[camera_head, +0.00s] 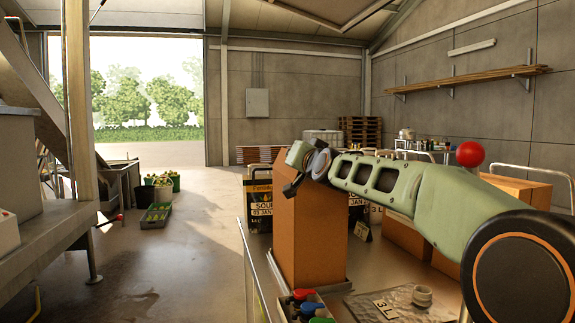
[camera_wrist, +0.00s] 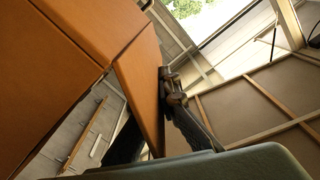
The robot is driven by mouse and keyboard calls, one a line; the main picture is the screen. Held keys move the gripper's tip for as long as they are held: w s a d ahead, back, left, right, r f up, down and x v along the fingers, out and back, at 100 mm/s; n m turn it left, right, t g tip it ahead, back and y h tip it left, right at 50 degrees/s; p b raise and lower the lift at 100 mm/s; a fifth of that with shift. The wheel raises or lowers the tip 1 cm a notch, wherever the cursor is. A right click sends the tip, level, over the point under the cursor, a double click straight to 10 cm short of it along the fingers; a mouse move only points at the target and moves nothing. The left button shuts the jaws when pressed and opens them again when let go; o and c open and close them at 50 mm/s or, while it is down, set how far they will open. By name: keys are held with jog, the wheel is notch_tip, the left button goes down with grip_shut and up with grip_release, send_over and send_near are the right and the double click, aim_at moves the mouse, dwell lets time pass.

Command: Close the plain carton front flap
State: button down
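The plain carton (camera_head: 308,235) is a tall orange-brown box standing upright at the middle of the head view. My gripper (camera_head: 290,188) is at its upper left edge, with the green arm reaching in from the right and covering the carton's top. In the wrist view the carton (camera_wrist: 45,85) fills the left side, and a narrow orange panel that looks like a flap (camera_wrist: 140,85) stands out from its edge. A dark finger of my gripper (camera_wrist: 178,100) is right beside this panel; whether they touch is unclear. The finger spacing is not clear in either view.
Printed cartons (camera_head: 260,210) stand behind the plain carton, and more plain brown boxes (camera_head: 405,237) are at the right. Coloured caps (camera_head: 308,302) sit in a tray in front, beside a flat board marked 3L (camera_head: 395,303). Open floor (camera_head: 185,250) lies to the left.

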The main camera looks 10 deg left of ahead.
jog(key=shift+w+d+f+m+b, duration=0.15)
jog(key=shift+d+f+m+b, duration=0.25)
jog(key=shift+m, duration=0.45)
jog(key=shift+w+d+f+m+b, duration=0.2)
jog(key=shift+m+b, duration=0.35)
jog(key=shift+m, duration=0.25)
jog(key=shift+w+d+f+m+b, duration=0.1)
jog(key=shift+d+f+m+b, duration=0.3)
jog(key=shift+m, duration=0.45)
jog(key=shift+a+r, duration=0.1)
jog(key=shift+r, duration=0.05)
jog(key=c, duration=2.2)
grip_release()
